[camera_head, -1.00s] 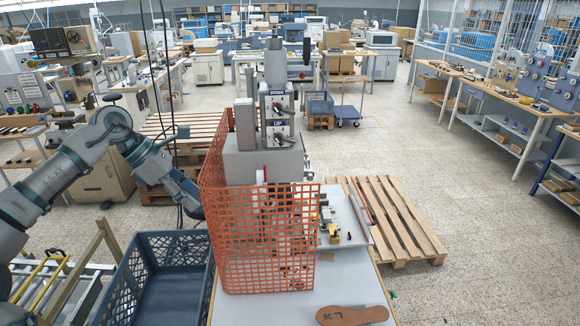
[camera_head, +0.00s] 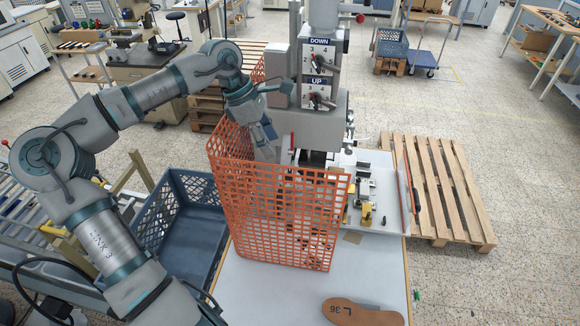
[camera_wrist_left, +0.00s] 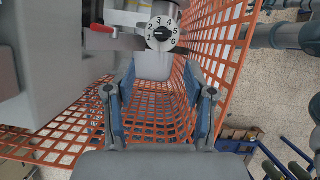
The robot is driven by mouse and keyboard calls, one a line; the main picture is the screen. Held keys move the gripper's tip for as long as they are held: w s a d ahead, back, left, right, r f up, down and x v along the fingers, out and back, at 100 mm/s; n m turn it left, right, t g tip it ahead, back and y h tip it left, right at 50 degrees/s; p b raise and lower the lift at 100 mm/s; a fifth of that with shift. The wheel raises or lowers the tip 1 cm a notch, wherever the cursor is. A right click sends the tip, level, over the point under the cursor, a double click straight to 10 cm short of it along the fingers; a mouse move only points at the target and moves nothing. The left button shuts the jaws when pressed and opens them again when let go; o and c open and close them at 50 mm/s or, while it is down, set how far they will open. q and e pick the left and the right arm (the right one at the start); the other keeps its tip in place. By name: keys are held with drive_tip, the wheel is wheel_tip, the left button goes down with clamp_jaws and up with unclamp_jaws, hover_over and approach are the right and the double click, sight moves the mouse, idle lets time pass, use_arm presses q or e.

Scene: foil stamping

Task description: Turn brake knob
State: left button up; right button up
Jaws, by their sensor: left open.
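A round white dial (camera_wrist_left: 162,33) with a dark centre and the numbers 1 to 6 shows in the left wrist view, on the grey machine (camera_wrist_left: 50,60); I cannot tell whether it is the brake knob. In the head view the machine (camera_head: 318,130) has panels marked DOWN (camera_head: 319,42) and UP (camera_head: 319,82) with dark levers. My left gripper (camera_head: 268,140) is beside the machine's left side, behind the orange mesh guard's front. In the wrist view its fingers (camera_wrist_left: 159,72) are apart and empty, with the dial just ahead beyond the fingertips. The dial is hidden in the head view.
The orange mesh guard (camera_head: 285,215) stands around the machine's front and left, close to the gripper. A blue crate (camera_head: 180,215) sits at left. An insole (camera_head: 362,313) lies on the white table (camera_head: 260,285). A wooden pallet (camera_head: 435,185) is at right.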

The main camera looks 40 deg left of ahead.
use_arm(q)
drive_tip(key=x, duration=0.3)
drive_tip(key=d+x, duration=0.1)
drive_tip(key=x, duration=0.5)
drive_tip(key=shift+d+r+p, duration=0.2)
drive_tip(key=shift+d+p, duration=0.2)
drive_tip(key=shift+w+d, duration=0.2)
drive_tip(key=shift+d, duration=0.6)
drive_tip(key=a, duration=0.3)
drive_tip(key=shift+a+f, duration=0.3)
drive_tip(key=shift+f, duration=0.1)
drive_tip(key=c, duration=0.8)
drive_tip(key=shift+s+a+r, duration=0.1)
drive_tip(key=shift+s+a, duration=0.4)
drive_tip(key=shift+s, duration=0.1)
clamp_jaws()
drive_tip(key=shift+d, duration=0.2)
drive_tip(key=shift+w+d, duration=0.35)
drive_tip(key=shift+d, duration=0.35)
drive_tip(key=shift+w+d+r, duration=0.1)
drive_tip(key=shift+w+d, duration=0.05)
drive_tip(key=shift+d, duration=0.05)
use_arm(e)
drive_tip(key=shift+w+d+r, duration=0.15)
drive_tip(key=shift+d+r, duration=0.35)
drive_tip(key=shift+r, duration=0.15)
